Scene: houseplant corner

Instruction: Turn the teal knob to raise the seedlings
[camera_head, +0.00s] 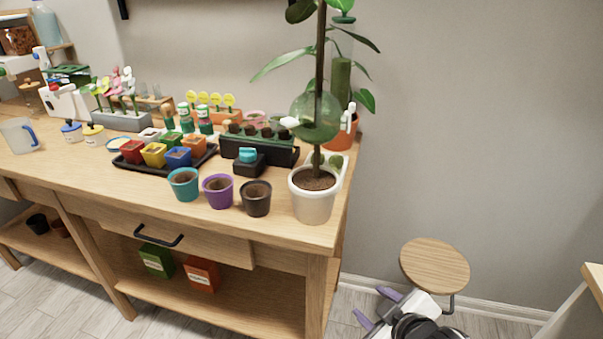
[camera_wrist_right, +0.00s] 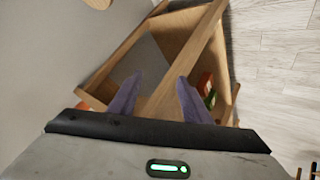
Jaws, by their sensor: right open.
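The teal knob (camera_head: 248,155) sits on top of a small black box (camera_head: 250,168) on the wooden bench. Right behind it is a long dark tray (camera_head: 232,147) with a row of seedlings (camera_head: 250,130) in dark plugs. Part of that row is behind the potted plant's foliage. My right gripper (camera_head: 376,306) is low at the bottom right, beside the bench and far from the knob. Its purple fingers are apart and empty, and they also show in the right wrist view (camera_wrist_right: 158,78). My left gripper is not in view.
A tall plant in a white pot (camera_head: 312,205) stands just right of the knob. Teal (camera_head: 184,186), purple (camera_head: 218,194) and black (camera_head: 256,200) pots stand in front. A black tray (camera_head: 130,167) holds coloured pots. A round wooden stool (camera_head: 435,264) is near my right gripper.

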